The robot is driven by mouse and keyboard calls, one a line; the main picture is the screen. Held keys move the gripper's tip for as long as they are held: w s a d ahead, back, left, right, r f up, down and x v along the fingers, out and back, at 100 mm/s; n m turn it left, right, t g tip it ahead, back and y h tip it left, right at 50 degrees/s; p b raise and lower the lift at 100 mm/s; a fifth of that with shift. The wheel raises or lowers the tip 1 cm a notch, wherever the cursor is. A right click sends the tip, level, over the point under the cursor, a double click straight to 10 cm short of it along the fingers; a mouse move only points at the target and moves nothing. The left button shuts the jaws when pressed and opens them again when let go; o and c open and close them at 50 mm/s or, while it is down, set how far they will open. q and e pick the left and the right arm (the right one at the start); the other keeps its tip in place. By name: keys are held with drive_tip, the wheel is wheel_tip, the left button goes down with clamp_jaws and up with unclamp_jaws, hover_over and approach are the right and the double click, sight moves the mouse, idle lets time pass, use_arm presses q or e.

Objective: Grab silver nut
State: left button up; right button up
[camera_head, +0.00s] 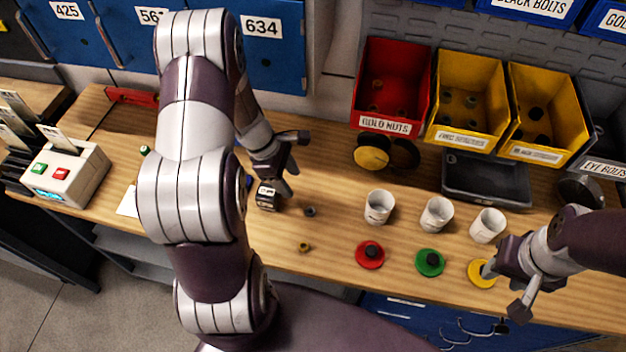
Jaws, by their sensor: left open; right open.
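A small grey nut (310,211), which looks like the silver nut, lies on the wooden workbench (335,262) left of the white cups. A small gold-brown nut (304,247) lies nearer the bench's front edge. My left gripper (294,166) is open and empty above the bench, behind and slightly left of the grey nut, and apart from it. My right gripper (504,291) is open at the right front of the bench, beside the yellow disc (482,273), part of which it hides. Whether it touches the disc I cannot tell.
White cups (436,214) stand in a row behind red (370,254) and green (430,262) discs. The red bin (392,88), yellow bins (468,95) and black tray (486,178) line the back.

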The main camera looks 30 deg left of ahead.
use_arm(q)
approach(309, 210)
drive_tip(key=shift+d+f+n, duration=0.4)
drive_tip(key=shift+d+f, duration=0.25)
drive_tip(key=shift+d, duration=0.25)
drive_tip(key=p+x, duration=0.1)
drive_tip(key=x, duration=0.2)
drive_tip(key=a+p+x, duration=0.1)
drive_tip(key=x, duration=0.2)
drive_tip(key=shift+a+f, duration=0.1)
drive_tip(key=shift+f, duration=0.1)
use_arm(e)
drive_tip(key=r, duration=0.3)
drive_tip(key=shift+s+d, duration=0.35)
drive_tip(key=shift+d, duration=0.05)
use_arm(q)
clamp_jaws()
